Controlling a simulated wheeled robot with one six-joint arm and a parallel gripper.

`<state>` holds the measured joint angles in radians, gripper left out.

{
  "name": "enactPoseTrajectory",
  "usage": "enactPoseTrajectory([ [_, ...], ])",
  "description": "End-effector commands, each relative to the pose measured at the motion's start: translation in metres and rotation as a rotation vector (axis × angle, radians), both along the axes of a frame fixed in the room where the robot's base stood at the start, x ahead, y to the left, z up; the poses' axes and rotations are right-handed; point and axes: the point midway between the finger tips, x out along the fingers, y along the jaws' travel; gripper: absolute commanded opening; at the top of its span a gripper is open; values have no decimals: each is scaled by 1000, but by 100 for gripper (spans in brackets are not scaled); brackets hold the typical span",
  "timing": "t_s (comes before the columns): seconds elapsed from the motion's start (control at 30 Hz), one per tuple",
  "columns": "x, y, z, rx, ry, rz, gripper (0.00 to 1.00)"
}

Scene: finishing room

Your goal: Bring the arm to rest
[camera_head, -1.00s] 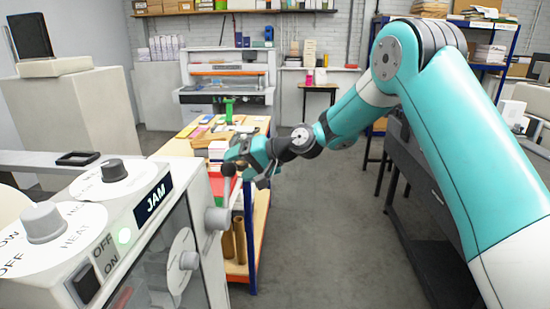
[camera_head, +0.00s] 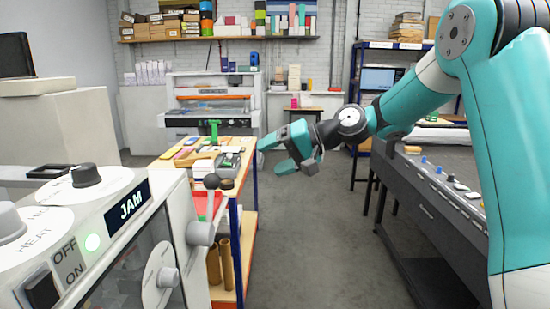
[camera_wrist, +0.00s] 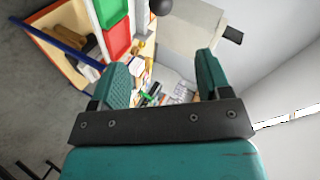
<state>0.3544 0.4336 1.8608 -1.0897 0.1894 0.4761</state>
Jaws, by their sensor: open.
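My gripper (camera_head: 280,155) is at the end of my teal arm (camera_head: 415,95), raised in the air over the aisle. It is just right of the workbench (camera_head: 256,200) and apart from it. In the wrist view the two teal fingers of my gripper (camera_wrist: 158,82) stand wide apart with nothing between them. Behind them that view shows a red tray (camera_wrist: 117,40), a green tray (camera_wrist: 108,10) and small items on the bench.
A dark console (camera_head: 430,195) stands at right under my arm. The grey floor (camera_head: 315,230) between is clear. A printer-like machine (camera_head: 213,105) stands at the back.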

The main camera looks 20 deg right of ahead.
Motion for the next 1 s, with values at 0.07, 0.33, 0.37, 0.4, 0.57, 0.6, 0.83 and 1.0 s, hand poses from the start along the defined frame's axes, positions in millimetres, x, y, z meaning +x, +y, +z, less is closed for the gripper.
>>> enactPoseTrajectory([
  [0.07,0,0,0,0,0,0,71],
  [0.33,-21,25,-2,-69,5,60,71],
  [0.37,-32,36,-4,-101,6,90,71],
  [0.4,-50,51,-7,-152,11,135,71],
  [0.57,-152,101,-30,-409,30,369,71],
  [0.6,-180,107,-37,-472,35,429,71],
  [0.83,-298,101,-73,-721,54,687,71],
  [1.0,-324,92,-82,-779,64,748,71],
])
